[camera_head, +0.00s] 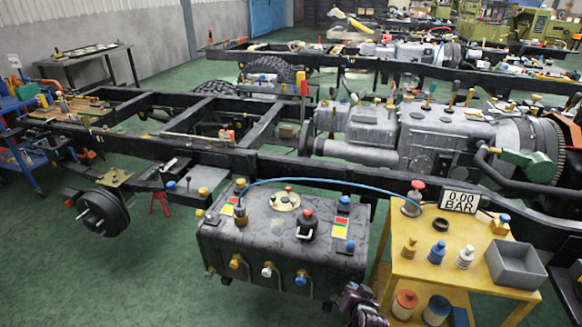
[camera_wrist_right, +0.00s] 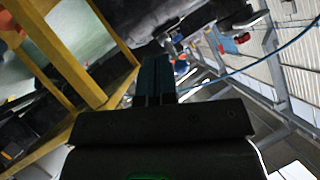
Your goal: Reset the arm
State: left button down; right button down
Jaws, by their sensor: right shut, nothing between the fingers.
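My right gripper (camera_head: 362,303) is at the bottom edge of the head view, in front of the dark tank (camera_head: 270,238) and left of the yellow cart (camera_head: 440,267). Most of my right arm is out of the picture. In the right wrist view the two fingers (camera_wrist_right: 155,80) are together, with nothing held between them. The yellow cart frame (camera_wrist_right: 75,60) is at the left of that view. My left gripper is not in view.
A blue hose (camera_head: 320,181) runs over the tank to the cart. The black chassis frame (camera_head: 200,150) lies behind. Green floor at lower left is clear.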

jog(key=s+d+r+n, duration=0.2)
jog(key=s+d+r, duration=0.25)
jog(key=s, duration=0.25)
jog(key=s+d+r+n, duration=0.3)
jog(key=s+r, duration=0.3)
jog(key=s, duration=0.1)
jog(key=s+d+f+g, duration=0.1)
jog(key=s+d+f, duration=0.1)
jog(key=s, duration=1.5)
jog(key=shift+f+n+h, duration=0.4)
jog(key=shift+f, duration=0.2)
jog(key=shift+s, duration=0.1)
jog(key=c, duration=1.8)
grip_release()
